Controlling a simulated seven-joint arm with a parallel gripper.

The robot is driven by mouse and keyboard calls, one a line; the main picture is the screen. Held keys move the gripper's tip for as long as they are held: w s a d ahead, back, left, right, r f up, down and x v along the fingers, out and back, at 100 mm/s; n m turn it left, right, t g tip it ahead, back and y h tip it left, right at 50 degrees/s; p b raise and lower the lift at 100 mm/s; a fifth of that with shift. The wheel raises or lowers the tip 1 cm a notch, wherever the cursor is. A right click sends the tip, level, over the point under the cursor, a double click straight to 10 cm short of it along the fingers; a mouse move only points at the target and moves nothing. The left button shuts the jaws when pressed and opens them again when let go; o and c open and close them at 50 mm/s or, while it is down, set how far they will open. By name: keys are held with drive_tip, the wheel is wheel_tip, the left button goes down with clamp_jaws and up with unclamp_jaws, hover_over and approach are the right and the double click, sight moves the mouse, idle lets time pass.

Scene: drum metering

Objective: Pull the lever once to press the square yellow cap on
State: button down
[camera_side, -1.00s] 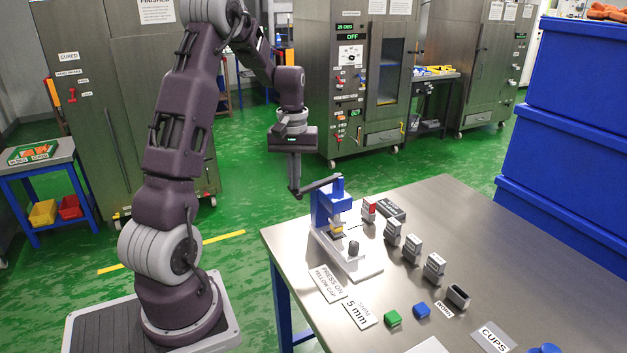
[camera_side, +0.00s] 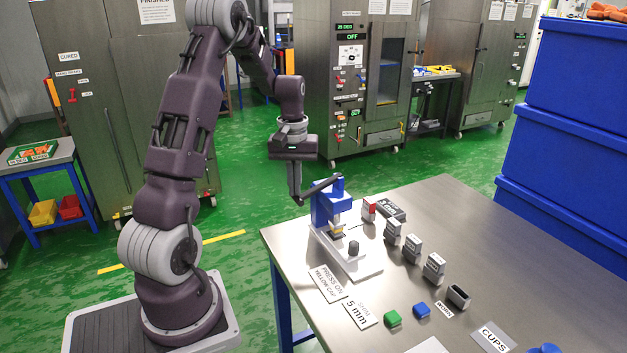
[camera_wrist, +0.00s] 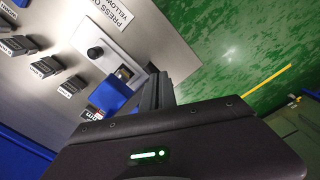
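The press (camera_side: 327,205) has a blue head on a white base at the table's near left. It also shows in the wrist view (camera_wrist: 112,95). Its dark lever (camera_side: 321,190) slopes from the blue head down to the left. My gripper (camera_side: 298,199) points down with its fingers close together at the lever's free end, and looks shut on it. In the wrist view the dark fingers (camera_wrist: 158,92) hide the grip itself. The yellow cap (camera_side: 337,230) is under the press head; whether it is seated cannot be told.
A dark knob (camera_side: 353,248) stands on the press base. A row of grey cups (camera_side: 411,249) runs to the right of the press. Blue crates (camera_side: 570,150) stand at the right.

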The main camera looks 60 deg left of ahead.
wheel_tip(320, 180, up, 7)
idle(0.7)
idle(0.5)
drive_tip(key=s+d+r+m+t, duration=0.15)
drive_tip(key=d+r+m, duration=0.4)
drive_tip(key=d, duration=0.75)
drive_tip(key=s+d+r+m+t, duration=0.2)
drive_tip(key=s+d+m+t, duration=0.2)
drive_tip(key=s+d, duration=1)
drive_tip(key=shift+s+d+r+m, duration=0.2)
drive_tip(key=shift+d+r+m, duration=0.2)
drive_tip(key=shift+d+m, duration=0.8)
